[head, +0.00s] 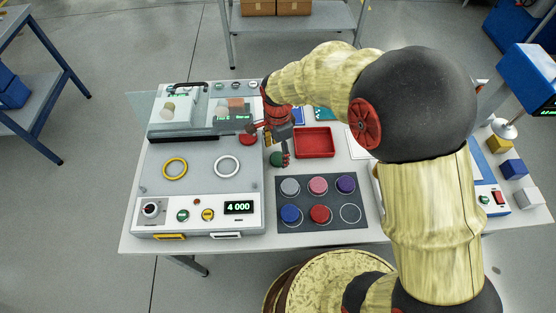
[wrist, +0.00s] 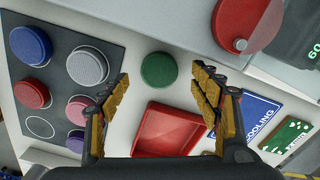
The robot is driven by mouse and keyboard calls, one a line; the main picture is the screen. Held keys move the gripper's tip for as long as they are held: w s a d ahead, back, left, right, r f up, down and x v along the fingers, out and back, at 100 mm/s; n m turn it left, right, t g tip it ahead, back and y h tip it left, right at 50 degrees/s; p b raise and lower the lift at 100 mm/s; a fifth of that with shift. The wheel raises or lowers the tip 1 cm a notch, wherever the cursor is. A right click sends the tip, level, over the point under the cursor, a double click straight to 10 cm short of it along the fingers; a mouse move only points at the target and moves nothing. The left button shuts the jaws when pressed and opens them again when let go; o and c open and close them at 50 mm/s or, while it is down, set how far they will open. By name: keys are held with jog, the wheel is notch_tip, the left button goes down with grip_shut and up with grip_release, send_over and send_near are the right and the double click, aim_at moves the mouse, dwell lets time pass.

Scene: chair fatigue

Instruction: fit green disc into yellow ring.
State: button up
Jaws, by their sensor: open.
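The green disc (head: 276,159) lies on the white table between the machine and the dark disc mat, partly hidden by my gripper in the head view. In the wrist view the green disc (wrist: 158,70) lies ahead of the gap between my fingers, with nothing touching it. My gripper (head: 270,147) is open and empty above the table beside the machine; its spread fingers also show in the wrist view (wrist: 161,78). The yellow ring (head: 175,168) lies on the left of the machine's grey top plate and looks empty. It is not in the wrist view.
A white ring (head: 227,166) is right of the yellow one. The dark mat (head: 322,246) holds several coloured discs and one empty circle. A red tray (head: 314,143) stands right of my gripper. A red round part (head: 248,140) sits at the machine's edge.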

notch_tip(320, 180, down, 3)
jog(key=shift+r+b, duration=0.1)
jog(key=shift+b, duration=0.2)
jog(key=c, duration=1.4)
jog(key=shift+r, duration=0.15)
jog(key=shift+r, duration=0.25)
jog(key=r, duration=0.1)
jog(key=r+p, duration=0.2)
jog(key=shift+s+r, duration=0.2)
jog(key=shift+s, duration=0.1)
jog(key=s+d+r+p, duration=0.3)
jog(key=s+r, duration=0.5)
jog(key=s, duration=0.5)
jog(key=shift+s+d+r, duration=0.15)
jog(key=shift+d+r, duration=0.2)
